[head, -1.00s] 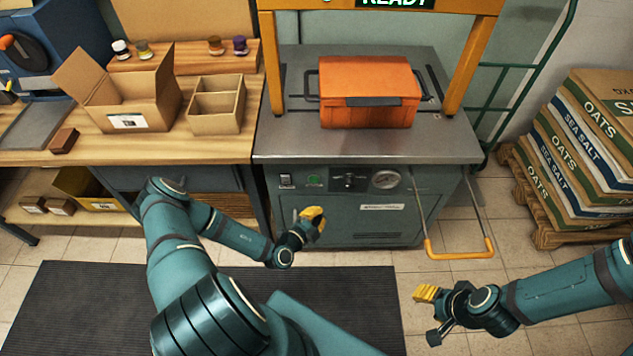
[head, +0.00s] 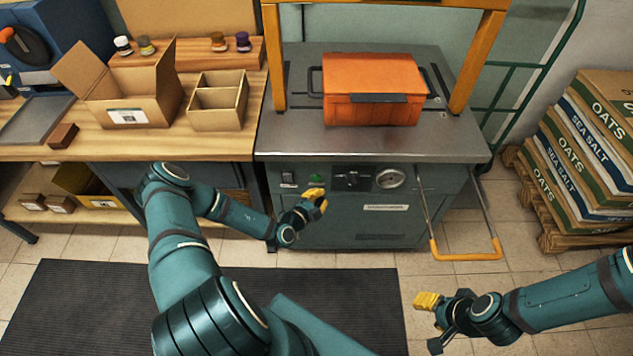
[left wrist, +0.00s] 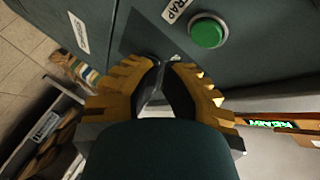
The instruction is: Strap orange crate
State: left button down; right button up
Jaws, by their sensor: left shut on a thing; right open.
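The orange crate (head: 372,92) sits upright with its lid shut on the metal top of the strapping machine (head: 290,146), under the yellow arch (head: 467,75). Its lid and front show bare orange with a dark latch. A green button (head: 316,179) is on the machine's front panel; it also shows beside a "STRAP" label in the left wrist view (left wrist: 208,31). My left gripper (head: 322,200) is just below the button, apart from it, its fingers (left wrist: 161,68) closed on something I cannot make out. My right gripper (head: 420,300) is open and empty over the floor, at lower right.
A yellow-ended bar (head: 465,251) juts from the machine's lower right. Sacks (head: 590,150) are stacked on a pallet at the right. The wooden bench (head: 75,140) at the left holds an open carton (head: 130,95) and a divided box (head: 218,103). A green "READY" sign (left wrist: 270,124) is lit.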

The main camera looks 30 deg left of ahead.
aim_at(317, 178)
pick_arm(q)
jog(key=shift+w+a, duration=0.35)
jog(key=shift+w, duration=0.2)
jog(key=shift+w+a, duration=0.35)
jog(key=shift+w, duration=0.2)
jog(key=c, duration=1.7)
grip_release()
grip_shut()
jog(key=shift+w+a, duration=0.1)
jog(key=shift+w, duration=0.05)
jog(key=shift+w+a, duration=0.1)
jog(key=shift+w, duration=0.1)
